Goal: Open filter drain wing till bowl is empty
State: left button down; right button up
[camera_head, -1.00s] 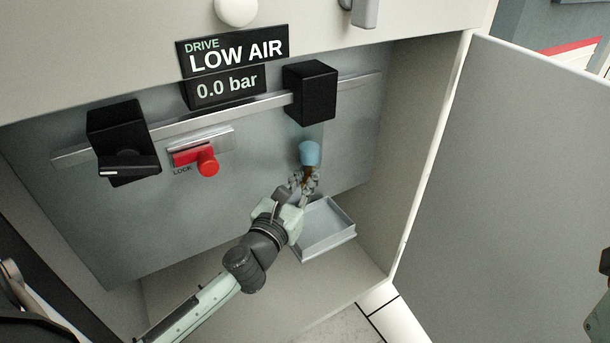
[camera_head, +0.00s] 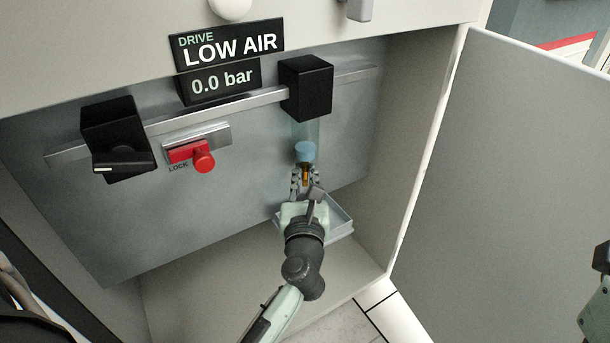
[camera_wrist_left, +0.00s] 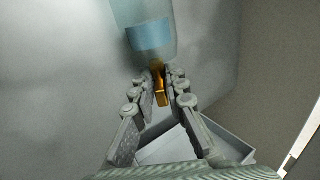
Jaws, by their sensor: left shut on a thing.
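The filter is a black block (camera_head: 306,88) on the rail with a clear bowl (camera_head: 306,131) hanging below it. Blue liquid (camera_head: 305,151) fills the bottom of the bowl; it also shows in the left wrist view (camera_wrist_left: 149,35). The brass drain wing (camera_wrist_left: 162,86) sticks down under the bowl, and it is small in the head view (camera_head: 305,174). My left gripper (camera_head: 305,182) is just below the bowl, shut on the drain wing, with its fingers on either side of it in the left wrist view (camera_wrist_left: 162,92). My right gripper is not clearly seen.
A shallow grey tray (camera_head: 341,226) sits under the bowl, partly hidden by my left gripper. A red lock valve (camera_head: 191,153) and a black knob unit (camera_head: 115,138) are to the left. The open cabinet door (camera_head: 515,180) stands at right. A sign reads LOW AIR, 0.0 bar.

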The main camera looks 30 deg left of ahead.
pick_arm(q)
jog(key=c, duration=1.6)
grip_release()
jog(key=shift+r+h, duration=0.1)
jog(key=shift+h, duration=0.2)
